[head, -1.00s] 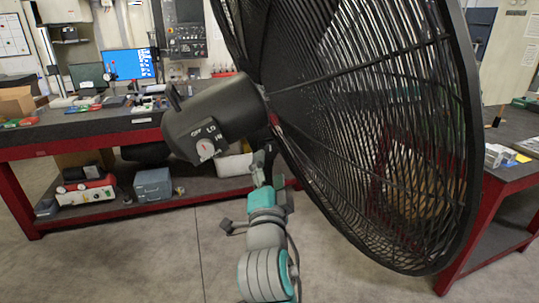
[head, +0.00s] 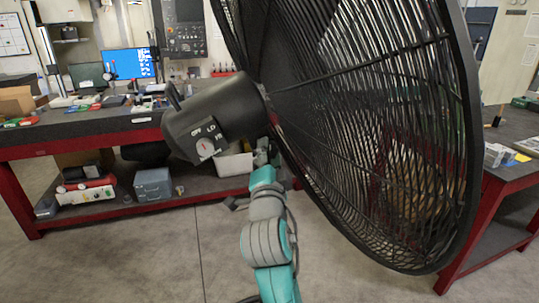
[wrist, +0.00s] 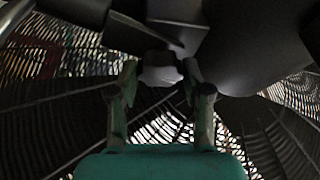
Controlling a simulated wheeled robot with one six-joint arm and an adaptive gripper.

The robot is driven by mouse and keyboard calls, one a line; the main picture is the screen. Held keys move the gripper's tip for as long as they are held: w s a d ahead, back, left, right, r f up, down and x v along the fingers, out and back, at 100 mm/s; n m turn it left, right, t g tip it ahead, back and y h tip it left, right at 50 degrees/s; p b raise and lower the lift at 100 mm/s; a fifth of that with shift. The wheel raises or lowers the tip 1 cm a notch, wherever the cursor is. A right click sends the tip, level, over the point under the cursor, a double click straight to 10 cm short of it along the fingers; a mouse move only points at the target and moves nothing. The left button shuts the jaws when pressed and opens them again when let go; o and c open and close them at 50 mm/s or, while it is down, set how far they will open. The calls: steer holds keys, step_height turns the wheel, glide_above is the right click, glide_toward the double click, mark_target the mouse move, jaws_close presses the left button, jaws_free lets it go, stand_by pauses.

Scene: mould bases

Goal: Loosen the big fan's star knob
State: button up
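The big fan (head: 370,130) fills the right of the head view, with a dark motor housing (head: 215,115) at its left. In the wrist view a pale grey knob (wrist: 160,72) shows under the dark housing (wrist: 255,45); its star shape cannot be made out. My gripper (wrist: 160,68) has one finger on each side of this knob, with thin gaps seeming to show, so it looks open around it. In the head view my gripper (head: 264,152) is small and partly lost beside the fan cage below the housing. The knob is not visible there.
A red-framed workbench (head: 90,138) with tools stands behind the fan at left. Another bench (head: 505,180) stands at right. The fan's wire cage curves close to my arm's right side. The floor (head: 130,255) at left is clear.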

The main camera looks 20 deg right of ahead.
steer(key=shift+n, duration=0.3)
steer(key=shift+d+f+n+t+y, duration=0.1)
steer(key=shift+n+t+y, duration=0.5)
steer(key=shift+n, duration=1.1)
steer(key=shift+f+n+t+y, duration=0.1)
steer(key=shift+n+t+y, duration=0.5)
steer(key=shift+n, duration=1.1)
steer(key=o, duration=1.2)
steer(key=shift+r, duration=0.1)
steer(key=shift+c, duration=0.2)
